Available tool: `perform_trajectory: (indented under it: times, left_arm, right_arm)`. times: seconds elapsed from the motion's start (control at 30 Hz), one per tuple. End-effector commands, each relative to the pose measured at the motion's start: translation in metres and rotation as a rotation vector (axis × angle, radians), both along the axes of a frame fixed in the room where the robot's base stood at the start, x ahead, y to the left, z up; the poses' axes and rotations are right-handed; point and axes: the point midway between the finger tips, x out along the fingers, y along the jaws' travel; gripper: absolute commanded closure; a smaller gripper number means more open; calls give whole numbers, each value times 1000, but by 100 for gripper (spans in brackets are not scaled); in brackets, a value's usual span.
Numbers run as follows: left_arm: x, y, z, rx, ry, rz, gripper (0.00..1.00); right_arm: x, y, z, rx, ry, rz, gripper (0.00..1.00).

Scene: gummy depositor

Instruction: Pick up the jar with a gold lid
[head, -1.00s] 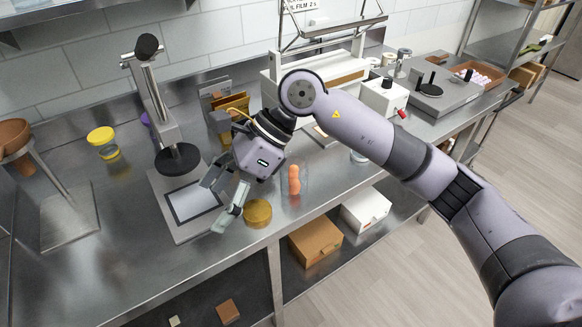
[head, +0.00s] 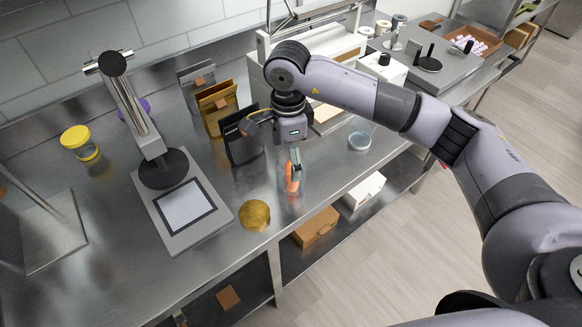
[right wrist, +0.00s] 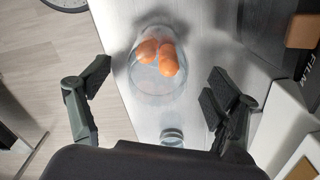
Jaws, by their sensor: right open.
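The jar with a gold lid (head: 255,214) stands near the front edge of the steel counter, right of the scale-like stand. Its round gold lid shows from above and hides most of the body. It cannot be made out in the right wrist view. My right gripper (head: 292,160) is open, pointing down, to the right of and behind this jar. It is over a clear glass container with orange pieces (head: 292,182). In the right wrist view this container (right wrist: 152,88) lies between the spread fingers (right wrist: 158,82). My left gripper is not in view.
A jar with a yellow lid (head: 80,143) stands at the left. The stand (head: 205,228) has a flat plate. A black pouch (head: 243,148) and brown pouch (head: 217,106) stand behind my right gripper. An empty clear container (head: 361,135) stands to its right.

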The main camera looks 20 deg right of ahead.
Motion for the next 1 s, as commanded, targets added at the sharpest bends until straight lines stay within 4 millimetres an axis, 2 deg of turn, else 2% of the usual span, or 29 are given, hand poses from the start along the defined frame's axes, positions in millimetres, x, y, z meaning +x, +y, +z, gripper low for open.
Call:
perform_trajectory:
  times: [0.2, 0.27, 0.47, 0.6, 0.87, 1.0]
  left_arm:
    - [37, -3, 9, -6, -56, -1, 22]
    - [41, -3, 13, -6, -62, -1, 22]
    - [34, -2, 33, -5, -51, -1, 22]
    - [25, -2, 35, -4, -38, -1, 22]
    - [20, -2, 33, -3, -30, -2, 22]
    - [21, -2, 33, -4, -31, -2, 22]
  right_arm:
    - [0, 0, -18, -1, 1, -1, 17]
    - [0, -1, -21, 0, 2, -1, 17]
    - [-2, -6, -47, 0, 5, -2, 17]
    - [-2, -5, -65, 1, 2, -1, 17]
    - [-1, -5, -70, 1, -1, 0, 17]
    - [-1, -5, -70, 1, -1, 0, 25]
